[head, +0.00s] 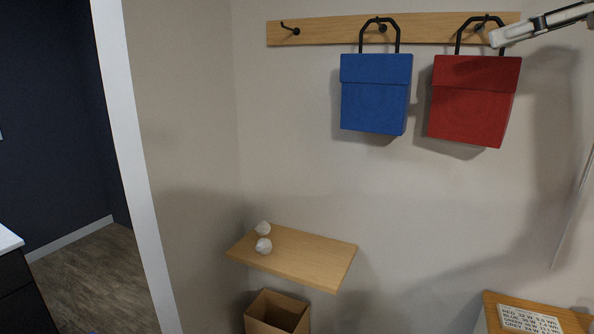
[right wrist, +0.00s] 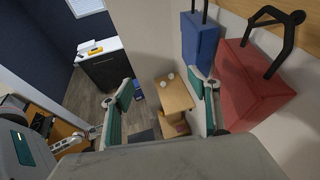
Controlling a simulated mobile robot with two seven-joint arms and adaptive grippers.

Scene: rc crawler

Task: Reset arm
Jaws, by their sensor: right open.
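My right gripper (head: 503,36) comes in at the top right of the head view, with its tip overlapping the handle area of the red bag (head: 472,100). In the right wrist view, its two teal-padded fingers (right wrist: 166,98) are spread apart with nothing between them. The red bag (right wrist: 250,85) is just right of the right finger there, apart from the jaws. The blue bag (head: 375,93) hangs left of the red one, each by a black handle on a hook.
A wooden hook rail (head: 330,30) with a free hook (head: 290,29) at its left runs along the wall. Below are a wooden shelf (head: 310,255) with two small white objects, an open cardboard box (head: 262,308) and a lettered board (head: 530,319). The wall between is clear.

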